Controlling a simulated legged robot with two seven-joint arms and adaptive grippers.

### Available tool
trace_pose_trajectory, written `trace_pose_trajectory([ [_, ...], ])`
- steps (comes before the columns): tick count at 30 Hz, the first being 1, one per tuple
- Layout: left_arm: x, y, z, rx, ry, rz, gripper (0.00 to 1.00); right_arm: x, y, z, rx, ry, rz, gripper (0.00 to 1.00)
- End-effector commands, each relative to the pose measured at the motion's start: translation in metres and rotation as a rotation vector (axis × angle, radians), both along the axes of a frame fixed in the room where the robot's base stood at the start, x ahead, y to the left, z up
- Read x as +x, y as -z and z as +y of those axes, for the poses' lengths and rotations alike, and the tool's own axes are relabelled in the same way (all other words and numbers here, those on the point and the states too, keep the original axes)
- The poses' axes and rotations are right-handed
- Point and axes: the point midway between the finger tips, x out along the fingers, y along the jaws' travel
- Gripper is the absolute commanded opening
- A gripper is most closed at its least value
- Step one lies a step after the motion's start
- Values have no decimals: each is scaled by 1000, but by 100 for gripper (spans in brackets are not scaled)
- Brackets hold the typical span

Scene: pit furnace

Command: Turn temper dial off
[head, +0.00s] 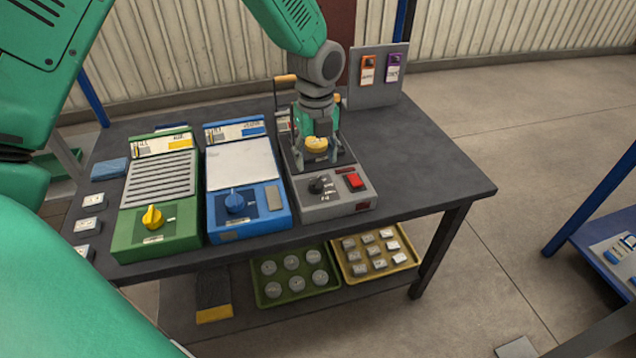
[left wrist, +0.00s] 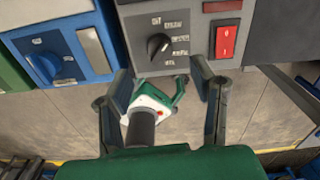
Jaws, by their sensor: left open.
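The grey unit (head: 340,207) stands at the right of a row of three units on the table. On its front panel is a black dial (head: 318,186) with several printed labels around it. The dial also shows near the top of the left wrist view (left wrist: 158,47); its exact setting is too small to read surely. My left gripper (head: 318,157) appears over the grey unit in the head view. Its fingers (left wrist: 160,82) are spread in the left wrist view, below and apart from the dial, with no object held.
A red switch (head: 355,181) sits just right of the dial. The blue unit (head: 249,218) with a blue dial and the green unit (head: 156,235) with a yellow dial stand to the left. The dark table (head: 430,170) is clear at right. Trays with parts lie underneath.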

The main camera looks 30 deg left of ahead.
Motion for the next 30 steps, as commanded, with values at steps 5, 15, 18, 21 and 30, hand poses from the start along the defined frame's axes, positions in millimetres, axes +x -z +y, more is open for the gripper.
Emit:
trace_pose_trajectory([
  [5,-1,39,0,1,0,1,51,0,9,0,0,0,-1,43],
  [15,-1,73,0,0,-1,-2,51,0,14,0,0,0,-1,43],
  [18,-1,74,0,0,-1,-2,51,0,14,0,0,0,-1,43],
  [21,-1,74,0,0,-1,-2,51,0,14,0,0,0,-1,43],
  [30,0,74,0,0,-1,-2,1,0,14,0,0,0,-1,43],
])
